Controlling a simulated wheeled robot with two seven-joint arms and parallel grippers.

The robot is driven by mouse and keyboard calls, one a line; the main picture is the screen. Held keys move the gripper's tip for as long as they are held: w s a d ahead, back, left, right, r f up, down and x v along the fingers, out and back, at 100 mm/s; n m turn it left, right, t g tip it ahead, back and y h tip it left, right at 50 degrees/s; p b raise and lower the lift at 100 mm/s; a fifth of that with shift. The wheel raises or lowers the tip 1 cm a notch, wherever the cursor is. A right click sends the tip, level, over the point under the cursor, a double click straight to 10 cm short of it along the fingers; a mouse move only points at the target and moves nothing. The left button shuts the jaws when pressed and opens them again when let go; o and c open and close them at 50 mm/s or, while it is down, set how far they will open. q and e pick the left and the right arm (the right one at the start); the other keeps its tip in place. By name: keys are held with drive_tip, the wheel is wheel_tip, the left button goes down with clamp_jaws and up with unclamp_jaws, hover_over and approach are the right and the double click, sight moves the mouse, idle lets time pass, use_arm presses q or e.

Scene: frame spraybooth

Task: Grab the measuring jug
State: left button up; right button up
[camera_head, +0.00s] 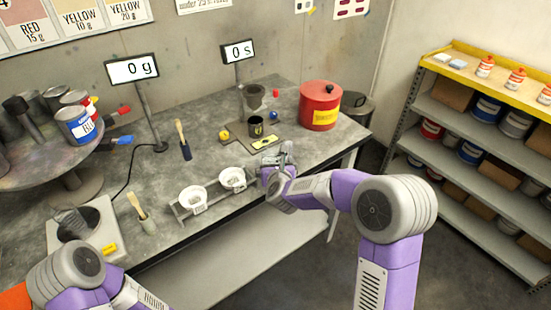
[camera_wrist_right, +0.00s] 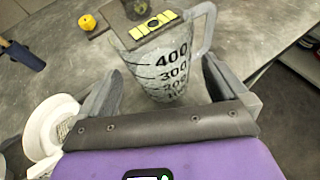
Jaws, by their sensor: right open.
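The measuring jug (camera_wrist_right: 172,68) is clear with black marks such as 400 and 300, and has a handle on its right side in the right wrist view. In the head view the jug (camera_head: 288,152) shows only partly behind my right gripper (camera_head: 276,163), at the front edge of the bench. In the right wrist view my right gripper (camera_wrist_right: 165,92) is open, with one finger on each side of the jug's lower part. I cannot tell whether the fingers touch it. My left gripper is not in view; only parts of my left arm show at the lower left.
Two white strainer cups (camera_head: 232,180) stand in a rack left of the right gripper. Behind are a dark cup (camera_head: 256,127), a yellow object (camera_head: 224,134) and a red can (camera_head: 320,106). Shelves (camera_head: 470,130) stand right.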

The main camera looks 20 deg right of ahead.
drive_tip(key=x, duration=0.3)
drive_tip(key=shift+w+f, duration=0.1)
drive_tip(key=shift+w, duration=0.1)
drive_tip(key=c, duration=1.1)
